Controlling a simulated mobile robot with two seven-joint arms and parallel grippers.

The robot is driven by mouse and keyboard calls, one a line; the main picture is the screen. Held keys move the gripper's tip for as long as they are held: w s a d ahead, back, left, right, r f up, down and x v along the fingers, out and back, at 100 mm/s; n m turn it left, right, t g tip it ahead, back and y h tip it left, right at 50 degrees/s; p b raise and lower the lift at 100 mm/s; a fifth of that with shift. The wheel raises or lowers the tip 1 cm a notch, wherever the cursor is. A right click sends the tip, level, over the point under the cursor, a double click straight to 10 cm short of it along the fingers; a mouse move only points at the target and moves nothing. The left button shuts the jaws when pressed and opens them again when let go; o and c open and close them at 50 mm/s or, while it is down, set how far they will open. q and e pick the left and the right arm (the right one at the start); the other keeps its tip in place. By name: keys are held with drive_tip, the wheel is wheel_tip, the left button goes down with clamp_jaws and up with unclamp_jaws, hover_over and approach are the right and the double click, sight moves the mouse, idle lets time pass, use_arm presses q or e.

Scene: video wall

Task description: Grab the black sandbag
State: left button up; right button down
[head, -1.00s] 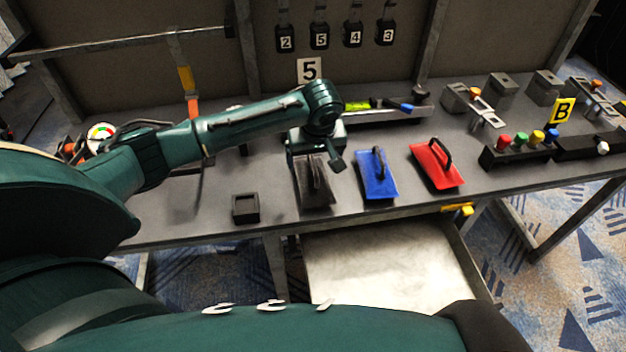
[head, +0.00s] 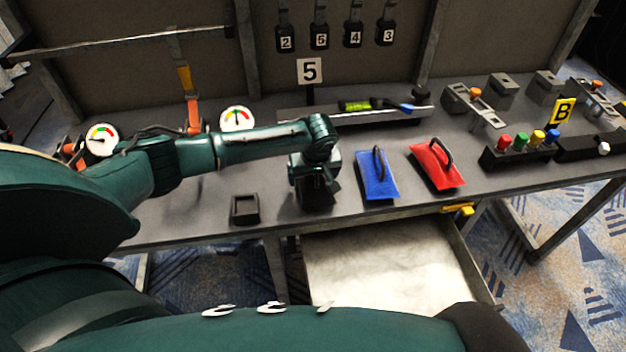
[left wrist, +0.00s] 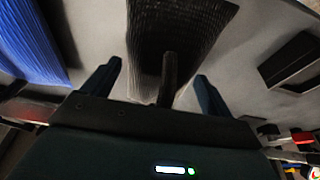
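The black sandbag (head: 316,197) lies on the table, left of the blue bag, mostly hidden under my left gripper (head: 318,175) in the head view. In the left wrist view the black sandbag (left wrist: 180,35) shows its ribbed top and upright handle (left wrist: 168,75). My left gripper's two fingers (left wrist: 160,88) are open, one on each side of the handle, with visible gaps. Whether they touch the bag I cannot tell. My right gripper is not in view.
A blue bag (head: 383,187) and a red bag (head: 434,165) lie to the right. A small black box (head: 245,208) sits left near the front edge. An open drawer (head: 385,262) juts out below. A rail with tools (head: 350,113) is behind.

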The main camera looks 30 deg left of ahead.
use_arm(q)
clamp_jaws()
drive_tip(key=shift+w+r, duration=0.15)
drive_tip(key=shift+r, duration=0.05)
idle(0.7)
